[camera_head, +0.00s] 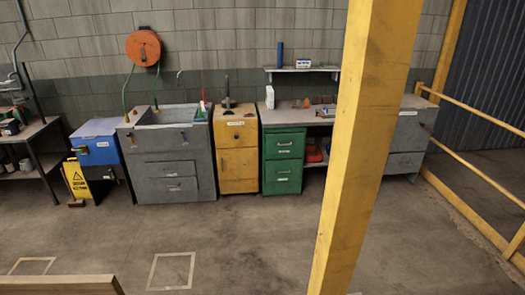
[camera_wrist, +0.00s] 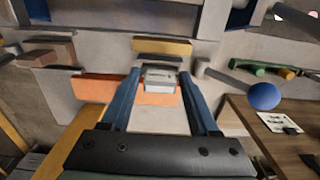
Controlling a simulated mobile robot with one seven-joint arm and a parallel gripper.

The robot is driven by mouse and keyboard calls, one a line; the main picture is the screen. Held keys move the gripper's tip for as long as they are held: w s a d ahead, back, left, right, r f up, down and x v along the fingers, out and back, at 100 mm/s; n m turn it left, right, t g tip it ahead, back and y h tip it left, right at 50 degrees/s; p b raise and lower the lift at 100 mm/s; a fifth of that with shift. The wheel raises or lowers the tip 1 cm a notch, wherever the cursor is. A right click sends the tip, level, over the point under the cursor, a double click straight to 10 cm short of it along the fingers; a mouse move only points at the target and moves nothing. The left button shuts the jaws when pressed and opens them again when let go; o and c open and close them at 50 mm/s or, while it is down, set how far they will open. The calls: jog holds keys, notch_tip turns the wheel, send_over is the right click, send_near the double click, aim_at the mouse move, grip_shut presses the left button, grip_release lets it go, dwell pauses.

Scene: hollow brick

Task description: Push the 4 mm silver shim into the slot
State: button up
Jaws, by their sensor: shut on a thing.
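In the wrist view, my gripper (camera_wrist: 160,76) points away with its two blue fingers. It is shut on a small silver-grey block (camera_wrist: 158,84) with a marked label on its face, which looks like the shim; its thickness cannot be read. An orange bar (camera_wrist: 97,88) lies crosswise behind the fingers, and a yellow bar (camera_wrist: 162,46) lies just beyond the block. A dark narrow band shows between the block and the yellow bar; I cannot tell whether it is the slot. The head view shows neither my gripper nor the shim clearly.
In the wrist view, a brown block (camera_wrist: 50,54) is at the left, and a blue ball (camera_wrist: 264,96) and a white card (camera_wrist: 278,123) are at the right. In the head view, a yellow post (camera_head: 365,130) blocks part of the workbench (camera_head: 393,165); the floor is open.

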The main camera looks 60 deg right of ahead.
jog(key=shift+f, duration=0.3)
jog(key=o, duration=1.4)
jog(key=shift+r, duration=0.1)
